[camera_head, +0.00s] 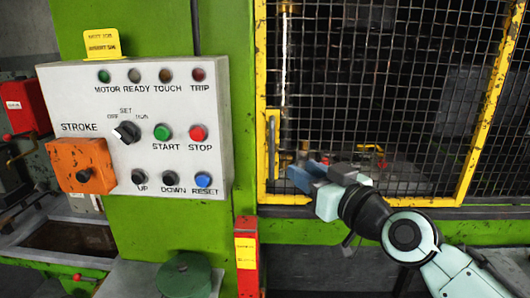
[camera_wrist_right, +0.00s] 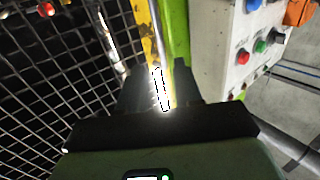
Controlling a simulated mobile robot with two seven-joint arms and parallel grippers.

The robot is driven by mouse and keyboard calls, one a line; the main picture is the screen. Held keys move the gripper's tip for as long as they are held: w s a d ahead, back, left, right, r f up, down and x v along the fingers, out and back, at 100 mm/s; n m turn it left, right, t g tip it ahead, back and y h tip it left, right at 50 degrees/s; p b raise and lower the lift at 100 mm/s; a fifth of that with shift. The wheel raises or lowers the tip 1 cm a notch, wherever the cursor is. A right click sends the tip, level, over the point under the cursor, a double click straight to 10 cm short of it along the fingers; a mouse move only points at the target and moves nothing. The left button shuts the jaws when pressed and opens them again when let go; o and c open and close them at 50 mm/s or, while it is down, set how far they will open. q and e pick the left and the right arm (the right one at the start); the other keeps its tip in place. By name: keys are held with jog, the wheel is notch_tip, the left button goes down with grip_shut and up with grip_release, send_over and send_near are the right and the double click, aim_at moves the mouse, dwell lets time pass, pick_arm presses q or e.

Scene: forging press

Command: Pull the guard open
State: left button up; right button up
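The guard is a black wire mesh in a yellow frame (camera_head: 262,60), and it stands closed against the green press body. My right gripper (camera_head: 300,174) is just right of and below the handle in the head view, in front of the mesh, apart from the handle in the picture. In the right wrist view, my gripper (camera_wrist_right: 162,90) has its two dark fingers apart, pointing at the yellow frame (camera_wrist_right: 148,38). A bright, overexposed strip shows between them; I cannot tell what it is. My left gripper is out of view.
A grey control panel (camera_head: 140,95) with buttons and an orange box (camera_head: 81,165) stands left of the guard. A green round disc (camera_head: 184,275) and a red post with a yellow label (camera_head: 246,255) are below.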

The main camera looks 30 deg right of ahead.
aim_at(273, 147)
jog(key=w+p, duration=0.1)
jog(key=w, duration=0.3)
jog(key=w+p, duration=0.1)
jog(key=w, duration=0.3)
jog(key=w+p, duration=0.1)
jog(key=w, duration=0.3)
jog(key=shift+w+a+r, duration=0.2)
jog(key=shift+w+r, duration=0.15)
jog(key=shift+w, duration=0.05)
grip_shut()
